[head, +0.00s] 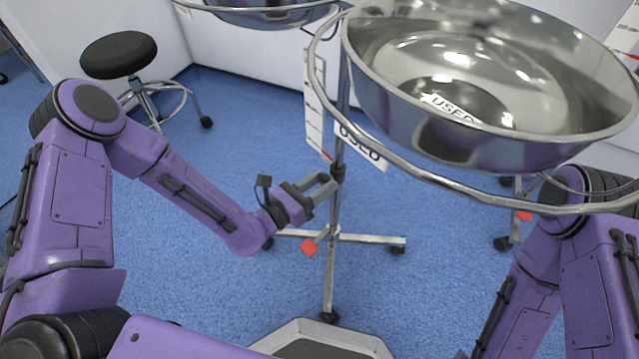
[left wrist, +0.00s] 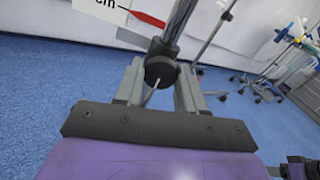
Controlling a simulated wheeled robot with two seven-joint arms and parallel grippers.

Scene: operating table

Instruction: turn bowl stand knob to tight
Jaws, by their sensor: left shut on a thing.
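The bowl stand (head: 328,270) is an upright metal pole on a wheeled cross base. It carries a ring with a large steel bowl (head: 470,130) at the upper right. A black knob (head: 338,172) sits on the pole below the ring. In the left wrist view the dark round knob (left wrist: 160,71) shows between my left gripper's fingers. My left gripper (head: 329,187) comes from the left and is shut on the knob. My right arm shows at the lower right, but its gripper is out of view.
A second bowl (head: 265,14) shows at the top. A black stool (head: 118,55) stands at the back left. A white scale strip (head: 316,100) and a "USED" sign (head: 362,147) hang by the pole. Blue floor is open at left.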

